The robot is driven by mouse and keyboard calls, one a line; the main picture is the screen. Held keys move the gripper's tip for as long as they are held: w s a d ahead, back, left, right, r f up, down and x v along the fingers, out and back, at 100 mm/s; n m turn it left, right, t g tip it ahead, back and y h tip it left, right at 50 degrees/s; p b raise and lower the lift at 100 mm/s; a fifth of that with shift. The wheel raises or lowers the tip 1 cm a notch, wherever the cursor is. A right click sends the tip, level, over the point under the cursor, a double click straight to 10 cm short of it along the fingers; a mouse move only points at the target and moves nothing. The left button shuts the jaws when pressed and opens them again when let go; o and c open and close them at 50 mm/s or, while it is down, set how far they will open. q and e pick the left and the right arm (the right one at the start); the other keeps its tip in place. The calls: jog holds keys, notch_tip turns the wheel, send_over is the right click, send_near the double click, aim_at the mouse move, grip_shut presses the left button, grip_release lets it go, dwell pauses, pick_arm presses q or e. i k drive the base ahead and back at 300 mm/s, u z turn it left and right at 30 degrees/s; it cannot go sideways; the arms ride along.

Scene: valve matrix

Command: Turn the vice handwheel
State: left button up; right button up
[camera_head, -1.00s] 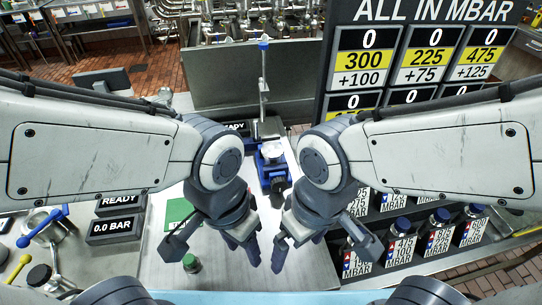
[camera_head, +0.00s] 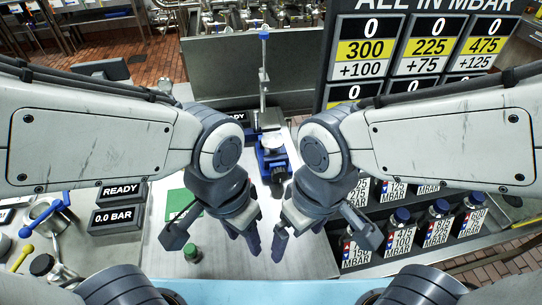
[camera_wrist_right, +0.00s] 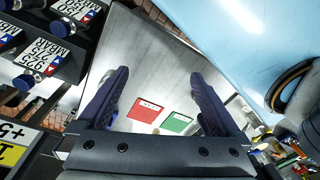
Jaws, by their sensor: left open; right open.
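The blue vice (camera_head: 270,150) stands on the grey bench in the middle of the head view, beyond my two grippers. A dark round part on its near side, apparently the handwheel (camera_head: 276,174), is small and hard to make out. My left gripper (camera_head: 242,228) is open and empty, nearer than the vice and to its left. My right gripper (camera_head: 290,230) is open and empty, nearer than the vice and to its right. Neither gripper touches the vice.
A tall post (camera_head: 263,75) rises behind the vice. Several blue-capped bottles stand in a rack (camera_head: 440,235) at right. A red mat (camera_wrist_right: 148,109) shows in the right wrist view.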

aim_at(280, 174)
jog(key=u, duration=0.05)
jog(key=k, duration=0.5)
jog(key=z, duration=2.8)
jog(key=k, duration=1.5)
jog(key=u, duration=1.9)
jog(key=i, duration=0.5)
